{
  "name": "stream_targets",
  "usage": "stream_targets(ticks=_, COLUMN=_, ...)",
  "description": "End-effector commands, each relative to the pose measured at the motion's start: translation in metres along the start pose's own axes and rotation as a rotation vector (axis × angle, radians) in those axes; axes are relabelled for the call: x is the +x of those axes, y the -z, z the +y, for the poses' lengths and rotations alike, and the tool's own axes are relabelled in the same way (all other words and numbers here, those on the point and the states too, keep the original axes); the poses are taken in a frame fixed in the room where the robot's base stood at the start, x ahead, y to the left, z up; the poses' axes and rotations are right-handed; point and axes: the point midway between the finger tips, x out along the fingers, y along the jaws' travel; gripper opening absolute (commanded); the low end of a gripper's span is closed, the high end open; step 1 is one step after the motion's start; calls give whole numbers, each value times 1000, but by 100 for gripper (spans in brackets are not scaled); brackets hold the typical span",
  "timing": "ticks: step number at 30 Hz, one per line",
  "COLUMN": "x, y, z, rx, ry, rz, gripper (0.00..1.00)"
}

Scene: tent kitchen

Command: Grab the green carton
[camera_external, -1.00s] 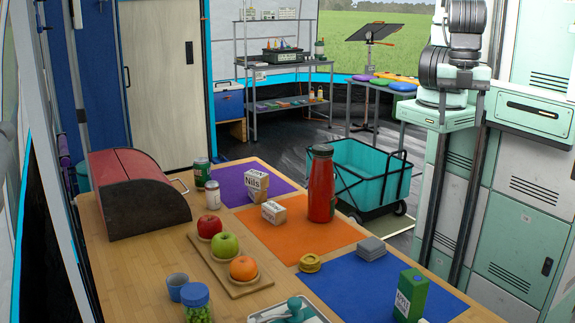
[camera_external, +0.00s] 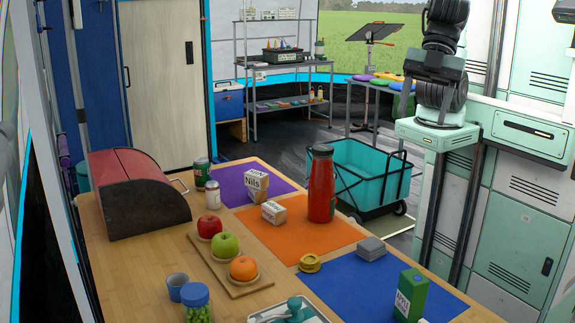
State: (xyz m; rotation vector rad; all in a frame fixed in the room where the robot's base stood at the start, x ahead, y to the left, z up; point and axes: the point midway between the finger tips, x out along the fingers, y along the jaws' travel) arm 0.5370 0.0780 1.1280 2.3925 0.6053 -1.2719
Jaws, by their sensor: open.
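The green carton (camera_external: 410,295) stands upright at the near right of the wooden table, on the blue mat (camera_external: 347,290). It has a white label on its front. Nothing touches it from above. My arm (camera_external: 440,75) rises from its mount at the right, beyond the table, and runs out of the top of the picture. My gripper cannot be made out. A small dark grey piece (camera_external: 566,10) shows at the top right corner, and I cannot tell which part it is.
Grey coasters (camera_external: 371,248) and a yellow object (camera_external: 309,263) lie near the carton. A red bottle (camera_external: 321,185) stands farther back on the orange mat. A tray (camera_external: 288,313) with teal items lies at the near edge. A fruit board (camera_external: 228,265) is at left.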

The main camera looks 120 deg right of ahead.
Motion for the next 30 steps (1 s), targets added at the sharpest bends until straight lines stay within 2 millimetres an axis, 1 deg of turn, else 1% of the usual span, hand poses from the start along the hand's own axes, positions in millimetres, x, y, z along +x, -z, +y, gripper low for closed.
stream_targets(ticks=1, x=17, y=10, z=8, rx=6, ry=-11, rz=72, gripper=60)
stream_targets(ticks=2, x=23, y=19, z=12, rx=7, ry=-16, rz=123, gripper=60)
stream_targets(ticks=6, x=45, y=69, z=32, rx=-8, ry=1, rz=413, gripper=60)
stream_targets(ticks=9, x=50, y=98, z=36, rx=-41, ry=67, rz=610, gripper=60)
stream_targets(ticks=12, x=51, y=115, z=34, rx=-89, ry=173, rz=773, gripper=60)
stream_targets(ticks=13, x=50, y=118, z=32, rx=-106, ry=211, rz=813, gripper=60)
stream_targets(ticks=16, x=47, y=120, z=23, rx=-156, ry=336, rz=908, gripper=60)
stream_targets(ticks=20, x=43, y=111, z=14, rx=-211, ry=486, rz=973, gripper=60)
stream_targets(ticks=23, x=41, y=100, z=8, rx=-245, ry=593, rz=995, gripper=60)
stream_targets(ticks=28, x=40, y=76, z=0, rx=-297, ry=769, rz=999, gripper=60)
stream_targets(ticks=29, x=43, y=71, z=-1, rx=-298, ry=793, rz=994, gripper=60)
stream_targets(ticks=30, x=56, y=63, z=-4, rx=-290, ry=791, rz=990, gripper=60)
